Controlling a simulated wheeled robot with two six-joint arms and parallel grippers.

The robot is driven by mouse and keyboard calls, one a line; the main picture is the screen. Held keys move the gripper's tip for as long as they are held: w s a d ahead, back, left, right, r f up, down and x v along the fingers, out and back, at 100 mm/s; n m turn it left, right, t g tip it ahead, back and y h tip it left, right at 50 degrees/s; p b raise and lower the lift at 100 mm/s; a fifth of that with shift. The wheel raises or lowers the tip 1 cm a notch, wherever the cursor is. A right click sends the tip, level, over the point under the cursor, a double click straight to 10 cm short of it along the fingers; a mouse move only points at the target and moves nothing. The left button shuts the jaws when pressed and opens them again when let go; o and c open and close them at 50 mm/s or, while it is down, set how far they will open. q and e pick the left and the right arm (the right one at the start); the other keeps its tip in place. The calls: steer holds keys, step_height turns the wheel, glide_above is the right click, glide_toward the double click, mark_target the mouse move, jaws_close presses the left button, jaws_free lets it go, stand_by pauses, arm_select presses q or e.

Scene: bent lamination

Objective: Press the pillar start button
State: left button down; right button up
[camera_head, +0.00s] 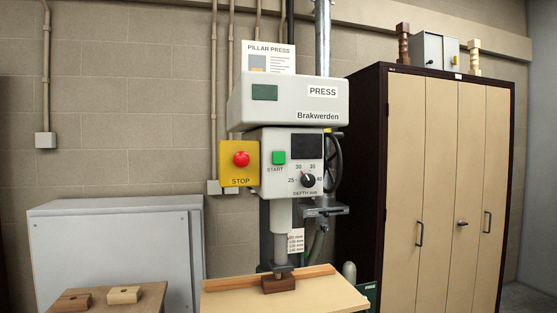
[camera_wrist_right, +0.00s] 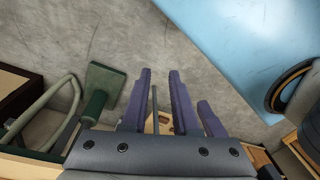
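The green START button (camera_head: 278,157) is on the front of the grey Brakwerden pillar press (camera_head: 287,100), near the middle of the head view. A yellow plate with a red STOP button (camera_head: 241,159) is to its left. A black depth dial (camera_head: 308,181) is at its lower right, under a dark display (camera_head: 306,146). Neither gripper is in the head view. In the right wrist view, my right gripper (camera_wrist_right: 160,72) has its purple fingers apart, with floor showing between them and nothing held. Its distance to the button cannot be told.
Under the press, a dark brown block (camera_head: 279,285) lies on a light wooden table (camera_head: 240,302). Two wooden blocks sit on a small table (camera_head: 150,298) at lower left. A tall cabinet (camera_head: 434,180) stands right; a grey cabinet (camera_head: 110,250) stands left.

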jaws_close()
stand_by(1.4)
